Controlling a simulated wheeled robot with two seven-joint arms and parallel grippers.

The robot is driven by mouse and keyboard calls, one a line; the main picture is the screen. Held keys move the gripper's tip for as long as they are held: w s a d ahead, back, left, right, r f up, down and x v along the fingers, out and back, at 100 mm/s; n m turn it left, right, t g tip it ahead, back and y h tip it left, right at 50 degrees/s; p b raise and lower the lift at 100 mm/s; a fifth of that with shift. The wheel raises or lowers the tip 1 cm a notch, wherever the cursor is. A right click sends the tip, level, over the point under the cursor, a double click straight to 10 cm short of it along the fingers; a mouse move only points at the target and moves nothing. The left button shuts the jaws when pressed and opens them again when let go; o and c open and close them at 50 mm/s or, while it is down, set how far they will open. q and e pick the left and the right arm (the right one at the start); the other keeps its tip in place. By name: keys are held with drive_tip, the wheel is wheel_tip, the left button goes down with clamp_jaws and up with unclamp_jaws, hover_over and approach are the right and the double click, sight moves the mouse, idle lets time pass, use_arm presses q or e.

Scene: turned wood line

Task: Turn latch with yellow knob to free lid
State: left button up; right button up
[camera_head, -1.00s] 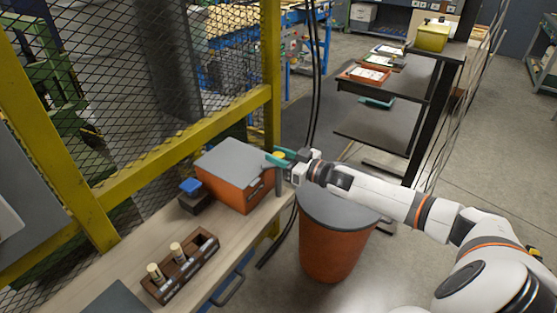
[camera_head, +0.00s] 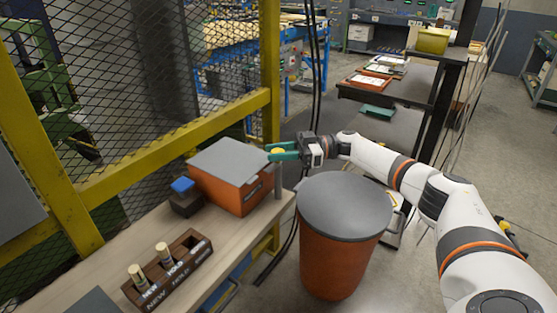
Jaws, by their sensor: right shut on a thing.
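The orange box (camera_head: 233,192) stands on the wooden bench, with its flat grey lid (camera_head: 228,160) lying shut on top. The yellow knob (camera_head: 277,151) shows at the box's right rear corner, near the top of a grey post (camera_head: 278,187). My right gripper (camera_head: 276,152), with green fingers, is shut on the yellow knob, a finger on either side. The fingers cover part of the knob, and the latch itself cannot be made out beneath them. My left gripper is not in view.
A blue-topped dark block (camera_head: 184,195) sits left of the box. A dark wooden rack (camera_head: 180,270) with light pegs is at the bench front. A large orange bin (camera_head: 338,255) with a grey lid stands right of the bench. A yellow-framed mesh fence (camera_head: 150,165) runs behind.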

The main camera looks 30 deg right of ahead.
drive_tip(key=shift+r+g, duration=0.1)
drive_tip(key=shift+g, duration=0.2)
drive_tip(key=o, duration=1)
drive_tip(key=shift+w+a, duration=0.1)
drive_tip(key=shift+c, duration=0.2)
drive_tip(key=b+v, duration=0.4)
drive_tip(key=v, duration=0.8)
drive_tip(key=shift+n, duration=0.3)
